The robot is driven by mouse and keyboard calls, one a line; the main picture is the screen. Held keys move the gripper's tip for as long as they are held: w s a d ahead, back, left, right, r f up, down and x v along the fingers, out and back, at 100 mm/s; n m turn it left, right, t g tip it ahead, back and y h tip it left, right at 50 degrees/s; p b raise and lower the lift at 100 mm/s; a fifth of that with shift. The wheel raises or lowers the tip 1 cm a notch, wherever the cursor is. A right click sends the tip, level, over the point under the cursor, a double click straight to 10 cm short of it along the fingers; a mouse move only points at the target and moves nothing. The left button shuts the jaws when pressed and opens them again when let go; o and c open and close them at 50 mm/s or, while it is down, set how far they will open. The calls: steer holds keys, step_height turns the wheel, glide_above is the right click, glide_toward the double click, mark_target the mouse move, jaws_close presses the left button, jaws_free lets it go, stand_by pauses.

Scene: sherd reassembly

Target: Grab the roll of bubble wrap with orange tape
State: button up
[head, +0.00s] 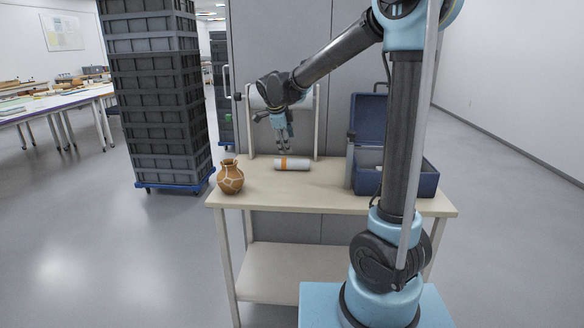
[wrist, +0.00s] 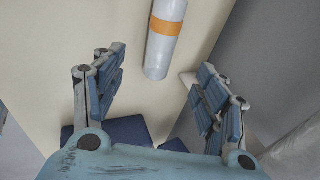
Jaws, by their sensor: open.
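The roll of bubble wrap (head: 297,164) is white with an orange tape band and lies on its side on the table, left of the middle. In the wrist view the roll (wrist: 160,52) shows at the top, beyond and between my fingers, with the band across it and its upper end cut off by the frame. My gripper (head: 284,149) hangs above the roll, pointing down, apart from it. In the wrist view my gripper (wrist: 163,90) is open with nothing between its fingers.
A brown jar with pale crack lines (head: 230,177) stands at the table's (head: 330,198) left front. An open blue case (head: 425,180) stands at the right. A white roll on a stand with uprights (head: 317,125) is behind. Stacked grey crates (head: 155,100) stand left of the table.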

mark_target(291, 160)
steer(key=x, duration=1.2)
steer(key=shift+w+r, duration=0.15)
steer(key=shift+w, duration=0.05)
steer(key=c, duration=1.1)
